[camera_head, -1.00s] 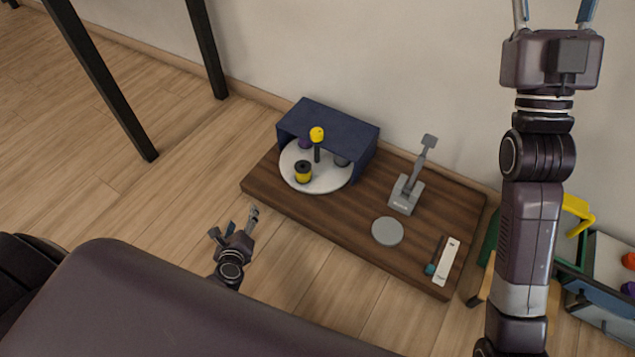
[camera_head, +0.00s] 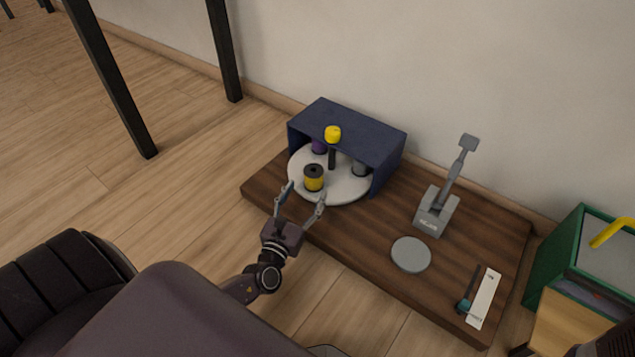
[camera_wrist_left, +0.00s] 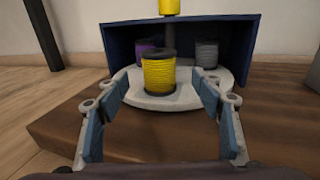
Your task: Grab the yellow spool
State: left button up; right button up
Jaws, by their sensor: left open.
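The yellow spool (camera_head: 314,179) with dark ends stands upright on the front of a round white turntable (camera_head: 343,190). It also shows in the left wrist view (camera_wrist_left: 158,76), centred ahead of the fingers. My left gripper (camera_head: 303,196) is open and empty just in front of the spool, its two fingers spread to either side and short of it. In the left wrist view my left gripper (camera_wrist_left: 160,125) points straight at the spool. My right gripper is not in view.
A purple spool (camera_wrist_left: 146,46) and a grey spool (camera_wrist_left: 206,53) stand behind, under a dark blue cover (camera_head: 350,125). A yellow-knobbed post (camera_head: 332,148) rises mid-turntable. A grey lever stand (camera_head: 437,210) and grey disc (camera_head: 411,254) sit right on the wooden board (camera_head: 360,252).

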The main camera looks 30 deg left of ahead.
aim_at(310, 183)
pick_arm(q)
jog(key=b+x, duration=0.3)
jog(key=x, duration=0.3)
jog(key=shift+w+a, duration=0.1)
jog(key=shift+w, duration=0.05)
jog(key=shift+r, duration=0.1)
jog(key=c, duration=1.3)
jog(key=shift+r, duration=0.1)
